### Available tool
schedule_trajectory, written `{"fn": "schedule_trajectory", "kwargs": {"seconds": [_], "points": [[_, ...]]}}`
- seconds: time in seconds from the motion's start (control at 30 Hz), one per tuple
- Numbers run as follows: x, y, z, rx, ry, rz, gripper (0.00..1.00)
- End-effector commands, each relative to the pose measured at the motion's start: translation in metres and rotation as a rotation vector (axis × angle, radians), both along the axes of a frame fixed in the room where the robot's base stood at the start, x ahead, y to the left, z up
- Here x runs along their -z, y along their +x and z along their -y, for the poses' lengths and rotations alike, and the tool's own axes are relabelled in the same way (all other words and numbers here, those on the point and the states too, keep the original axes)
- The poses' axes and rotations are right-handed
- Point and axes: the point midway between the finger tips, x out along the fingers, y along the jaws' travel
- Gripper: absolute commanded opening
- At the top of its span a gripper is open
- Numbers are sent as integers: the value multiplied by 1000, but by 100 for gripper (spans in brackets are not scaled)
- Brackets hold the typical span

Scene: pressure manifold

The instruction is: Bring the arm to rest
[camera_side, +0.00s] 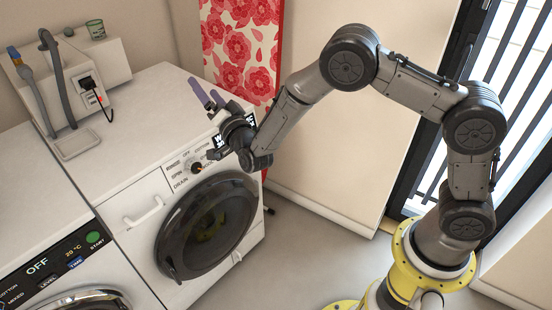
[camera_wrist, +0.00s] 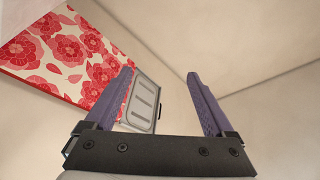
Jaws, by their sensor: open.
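My gripper (camera_side: 207,97) is at the front right of the white washing machine (camera_side: 133,183), its two purple fingers pointing up and to the left. In the wrist view my gripper (camera_wrist: 160,76) shows its fingers wide apart with nothing between them. The arm is bent in a high arch from its yellow base at the lower right. The wrist is close to the machine's control panel (camera_side: 186,168) and hides part of it. I cannot tell whether it touches the panel.
A red floral ironing board (camera_side: 240,45) stands behind the gripper; it also shows in the wrist view (camera_wrist: 62,55). A second machine (camera_side: 45,265) is at the lower left. A white wall box (camera_side: 70,75) with hoses and a plug is at the upper left.

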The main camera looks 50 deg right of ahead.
Motion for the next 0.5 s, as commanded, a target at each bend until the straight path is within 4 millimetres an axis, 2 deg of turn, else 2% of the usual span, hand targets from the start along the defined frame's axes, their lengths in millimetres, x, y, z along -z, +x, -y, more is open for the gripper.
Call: {"fn": "schedule_trajectory", "kwargs": {"seconds": [0.03,0.13,0.2,0.27,0.3,0.4,0.5], "points": [[-40,0,12,-1,14,15,88],[-100,-7,29,-23,20,-2,88],[-137,-19,39,-44,13,-24,88],[-165,-33,47,-65,-1,-50,88],[-182,-44,52,-80,-16,-72,88],[-214,-80,62,-120,-68,-139,88],[-231,-124,68,-160,-137,-228,88]]}}
